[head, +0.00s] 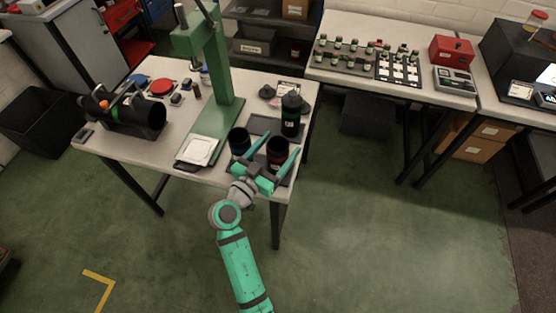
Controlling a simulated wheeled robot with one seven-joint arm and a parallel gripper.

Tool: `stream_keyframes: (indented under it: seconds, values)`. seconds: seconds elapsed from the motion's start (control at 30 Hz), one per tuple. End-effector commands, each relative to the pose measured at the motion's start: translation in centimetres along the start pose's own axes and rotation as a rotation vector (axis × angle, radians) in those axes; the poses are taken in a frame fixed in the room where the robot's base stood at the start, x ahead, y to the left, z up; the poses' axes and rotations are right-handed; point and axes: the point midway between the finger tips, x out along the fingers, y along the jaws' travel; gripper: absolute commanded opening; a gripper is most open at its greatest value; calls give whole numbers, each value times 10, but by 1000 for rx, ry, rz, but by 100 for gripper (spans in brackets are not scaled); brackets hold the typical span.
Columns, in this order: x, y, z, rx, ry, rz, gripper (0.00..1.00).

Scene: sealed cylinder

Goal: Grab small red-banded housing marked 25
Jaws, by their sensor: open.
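A small dark cylindrical housing (277,147) with a reddish band stands upright near the front right corner of the workbench. Its marking is too small to read. My gripper (269,158) is open at the bench's front edge, its teal fingers spread to the left and right of this housing. I cannot tell whether they touch it. The lower part of the housing is hidden behind my gripper. A second dark open cylinder (239,137) stands just to the left, close to the left finger. A taller black capped cylinder (291,118) stands behind.
A green press (213,75) rises from the bench (128,150), with a white pad (198,151) at its foot. A black cylinder lies in a cradle (130,112) at left. Small dark parts (268,91) lie behind the cylinders. Open floor (370,240) lies at right.

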Motion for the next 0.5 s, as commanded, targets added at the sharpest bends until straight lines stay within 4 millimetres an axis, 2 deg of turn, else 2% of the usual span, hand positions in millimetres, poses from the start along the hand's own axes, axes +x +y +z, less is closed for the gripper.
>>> stream_keyframes:
  seconds: [0.2,0.47,0.5]
  values:
    - [31,1,0,0,0,3,74]
    - [36,1,0,-1,0,2,74]
    - [36,1,0,-1,0,2,69]
